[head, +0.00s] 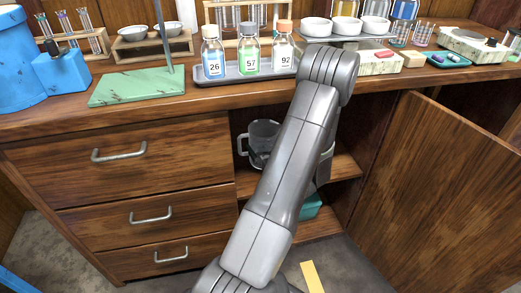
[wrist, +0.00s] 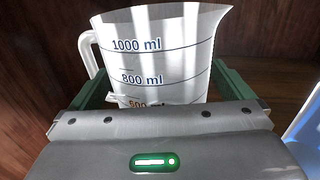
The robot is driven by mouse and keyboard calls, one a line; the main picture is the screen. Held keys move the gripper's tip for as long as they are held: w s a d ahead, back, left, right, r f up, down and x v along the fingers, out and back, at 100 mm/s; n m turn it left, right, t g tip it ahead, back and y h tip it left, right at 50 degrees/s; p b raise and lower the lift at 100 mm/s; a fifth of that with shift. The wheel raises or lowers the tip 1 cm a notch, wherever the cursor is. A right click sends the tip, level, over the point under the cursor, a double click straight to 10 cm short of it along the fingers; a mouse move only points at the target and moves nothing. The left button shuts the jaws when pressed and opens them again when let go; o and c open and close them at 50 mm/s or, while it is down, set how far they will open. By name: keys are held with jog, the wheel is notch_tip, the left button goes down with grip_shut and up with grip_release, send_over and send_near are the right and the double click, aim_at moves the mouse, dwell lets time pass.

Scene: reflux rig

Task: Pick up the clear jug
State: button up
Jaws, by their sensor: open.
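The clear jug (wrist: 155,55) stands upright in front of my gripper (wrist: 160,72) in the wrist view, with dark volume marks such as 1000 ml and 800 ml. Its handle is on the left and its spout at the upper right. My gripper is open, with one green finger on each side of the jug; I cannot tell whether either touches it. The jug's lower part is hidden by the gripper body. In the head view the jug (head: 262,134) sits on a shelf in the open cabinet, partly hidden by my arm, which also hides most of my gripper.
The cabinet door (head: 440,180) stands open at the right. Drawers (head: 120,160) are at the left. A teal object (head: 311,207) is on the level below. The counter above holds a tray of numbered bottles (head: 247,58). A blue-white edge (wrist: 305,135) shows right in the wrist view.

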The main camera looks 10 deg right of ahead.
jog(key=shift+x, duration=1.25)
jog(key=c, duration=1)
jog(key=shift+r, duration=0.1)
